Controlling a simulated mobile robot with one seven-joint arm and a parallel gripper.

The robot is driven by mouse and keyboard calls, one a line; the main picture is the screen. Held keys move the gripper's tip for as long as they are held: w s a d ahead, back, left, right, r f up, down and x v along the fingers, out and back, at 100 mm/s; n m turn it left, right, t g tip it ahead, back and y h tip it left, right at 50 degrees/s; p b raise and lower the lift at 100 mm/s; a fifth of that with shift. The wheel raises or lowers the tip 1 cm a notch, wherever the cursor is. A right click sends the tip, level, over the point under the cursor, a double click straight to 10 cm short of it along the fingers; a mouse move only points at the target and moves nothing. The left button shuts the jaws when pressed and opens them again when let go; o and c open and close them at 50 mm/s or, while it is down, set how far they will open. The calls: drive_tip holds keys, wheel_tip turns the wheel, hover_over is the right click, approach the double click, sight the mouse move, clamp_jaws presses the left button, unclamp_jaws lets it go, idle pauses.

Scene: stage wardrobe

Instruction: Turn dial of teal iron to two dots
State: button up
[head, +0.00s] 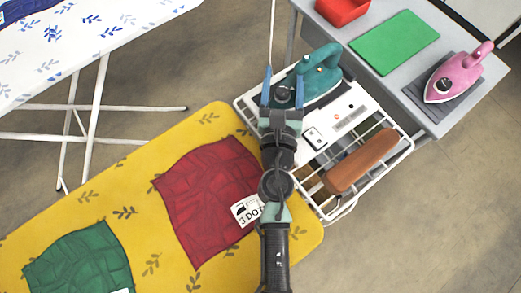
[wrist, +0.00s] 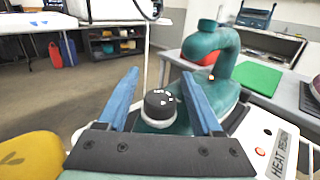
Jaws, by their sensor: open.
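The teal iron (head: 322,70) stands on a white wire rack at the end of the yellow ironing board. Its dark round dial (wrist: 159,104) has white marks on top, too small to read surely. My gripper (head: 283,84) is over the near end of the iron. In the wrist view, the gripper (wrist: 160,85) is open, with one blue finger on each side of the dial. I see gaps between the fingers and the dial. The iron's handle (wrist: 222,45) rises behind the right finger. The iron's lower front is hidden by the gripper.
The rack (head: 404,151) also holds a white panel (head: 345,113) and a brown padded block (head: 362,160). A maroon cloth (head: 207,190) with a "3 DOT" card (head: 246,211) lies on the yellow board (head: 135,172). A pink iron (head: 455,78) stands on the grey table (head: 385,22).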

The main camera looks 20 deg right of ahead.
drive_tip(key=shift+a+n+t+y, duration=0.2)
drive_tip(key=shift+n+t+y, duration=0.3)
drive_tip(key=shift+y, duration=0.4)
